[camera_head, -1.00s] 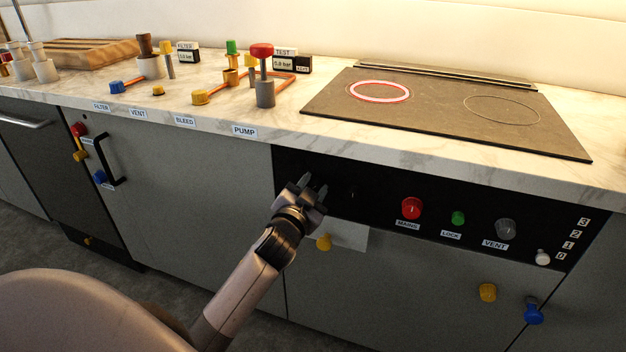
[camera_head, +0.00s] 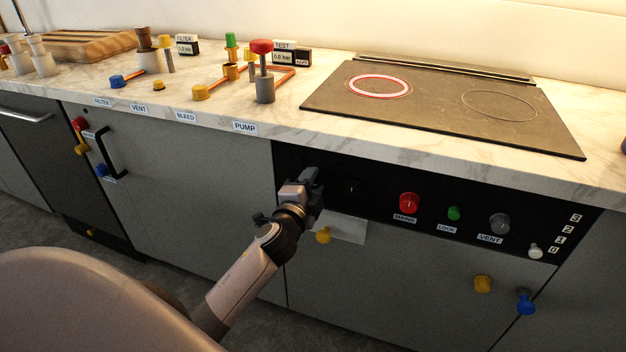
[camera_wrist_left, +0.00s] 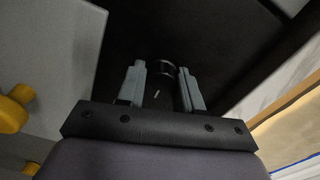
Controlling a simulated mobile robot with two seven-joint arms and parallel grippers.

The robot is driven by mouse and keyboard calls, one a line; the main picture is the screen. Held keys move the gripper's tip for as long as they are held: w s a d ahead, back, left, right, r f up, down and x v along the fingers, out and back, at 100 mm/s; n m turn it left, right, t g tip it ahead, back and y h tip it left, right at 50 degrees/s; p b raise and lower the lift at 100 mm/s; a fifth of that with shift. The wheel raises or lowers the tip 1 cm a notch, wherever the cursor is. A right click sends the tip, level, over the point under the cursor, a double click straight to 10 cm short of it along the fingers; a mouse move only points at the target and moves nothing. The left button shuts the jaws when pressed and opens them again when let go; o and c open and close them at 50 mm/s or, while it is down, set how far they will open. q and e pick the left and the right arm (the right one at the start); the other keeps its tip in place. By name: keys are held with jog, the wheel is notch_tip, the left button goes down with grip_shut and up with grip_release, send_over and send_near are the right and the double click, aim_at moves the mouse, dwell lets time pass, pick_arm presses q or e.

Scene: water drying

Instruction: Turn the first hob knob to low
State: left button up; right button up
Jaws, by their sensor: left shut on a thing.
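My left gripper (camera_head: 314,184) is at the left end of the black control panel (camera_head: 378,208), below the counter edge. In the left wrist view its two fingers (camera_wrist_left: 161,88) are shut on a black knob (camera_wrist_left: 158,96), one finger on each side; a short light mark shows on the knob. In the head view the gripper hides this knob. A second black knob (camera_head: 352,188) sits just to its right and is hard to make out against the panel. On the hob (camera_head: 440,112), the left ring (camera_head: 379,86) glows red and the right ring is dark. My right gripper is not in view.
Right along the panel are a red MAINS knob (camera_head: 409,203), a green LOCK button (camera_head: 454,213), a grey VENT knob (camera_head: 499,224) and a white slider (camera_head: 535,251) by a 0–3 scale. A yellow knob (camera_head: 323,235) and pale sheet (camera_head: 342,228) lie below the gripper.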

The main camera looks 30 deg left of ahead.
pick_arm(q)
jog(key=shift+m, duration=0.3)
jog(key=o, duration=1)
jog(key=shift+o, duration=0.2)
jog(key=v, duration=0.7)
jog(key=shift+s, duration=0.1)
jog(key=s+d+f+n+g+h+p, duration=0.3)
jog(key=s+d+f+n+p, duration=0.1)
jog(key=s, duration=0.6)
jog(key=s+d+f+n+g+h+p, duration=0.3)
jog(key=s+d+n+p, duration=0.3)
jog(key=s+d+p, duration=0.2)
jog(key=shift+s+d+f+g+h, duration=0.35)
jog(key=shift+s+f+g, duration=0.15)
jog(key=shift+s, duration=0.6)
